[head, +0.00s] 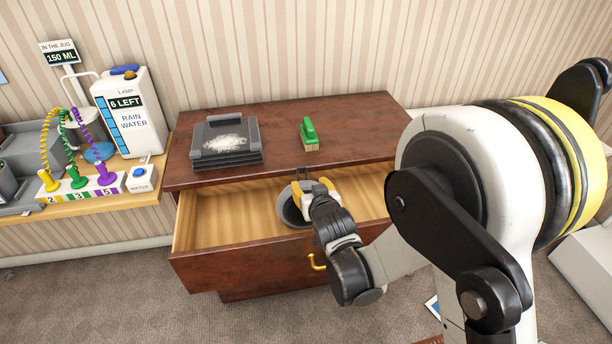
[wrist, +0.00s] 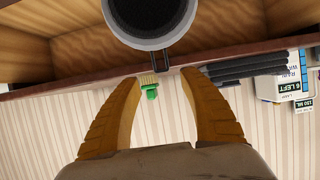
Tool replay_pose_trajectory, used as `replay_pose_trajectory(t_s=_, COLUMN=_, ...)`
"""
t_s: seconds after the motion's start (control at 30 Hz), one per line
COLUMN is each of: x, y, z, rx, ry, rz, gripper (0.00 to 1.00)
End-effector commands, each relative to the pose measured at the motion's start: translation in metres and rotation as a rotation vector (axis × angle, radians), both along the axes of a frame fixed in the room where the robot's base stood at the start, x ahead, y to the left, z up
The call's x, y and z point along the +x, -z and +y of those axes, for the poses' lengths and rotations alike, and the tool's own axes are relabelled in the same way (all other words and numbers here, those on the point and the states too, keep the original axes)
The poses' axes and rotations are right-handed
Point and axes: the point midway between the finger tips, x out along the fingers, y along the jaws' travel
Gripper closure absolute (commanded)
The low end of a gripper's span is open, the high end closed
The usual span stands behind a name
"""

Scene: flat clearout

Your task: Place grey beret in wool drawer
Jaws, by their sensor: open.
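A grey round thing with a pale rim and a dark middle, which looks like the beret (head: 289,208), shows within the open drawer's outline in the head view. My gripper partly hides it. It also shows at the top of the wrist view (wrist: 150,22), past my fingertips. My gripper (head: 318,188) is over the drawer, close to the grey thing. Its yellow fingers (wrist: 158,82) are spread in the wrist view with nothing clearly between them. I cannot tell whether the grey thing rests on the drawer floor. The drawer (head: 235,250) is pulled out, and no wool label is readable.
The dresser top (head: 280,120) holds a grey tray-like block (head: 226,158) with white powder and a green-handled brush (head: 309,135). A side table at left holds a water jug (head: 130,115) and coloured coiled cords (head: 78,150). The drawer's left half is clear.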

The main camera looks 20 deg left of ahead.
Motion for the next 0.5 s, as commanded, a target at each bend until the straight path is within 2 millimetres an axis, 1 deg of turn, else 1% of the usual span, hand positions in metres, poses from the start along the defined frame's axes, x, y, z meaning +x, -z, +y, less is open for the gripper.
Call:
replay_pose_trajectory(t_s=0.03, x=-0.009, y=-0.007, z=-0.005, rx=0.0, ry=-0.001, rz=0.0, gripper=0.5)
replay_pose_trajectory(t_s=0.2, x=-0.029, y=-0.016, z=-0.017, rx=-0.001, ry=0.0, rz=0.0, gripper=0.5)
replay_pose_trajectory(t_s=0.33, x=-0.036, y=-0.019, z=-0.021, rx=-0.001, ry=0.0, rz=0.0, gripper=0.5)
replay_pose_trajectory(t_s=0.5, x=-0.037, y=-0.019, z=-0.022, rx=0.0, ry=0.0, rz=0.0, gripper=0.5)
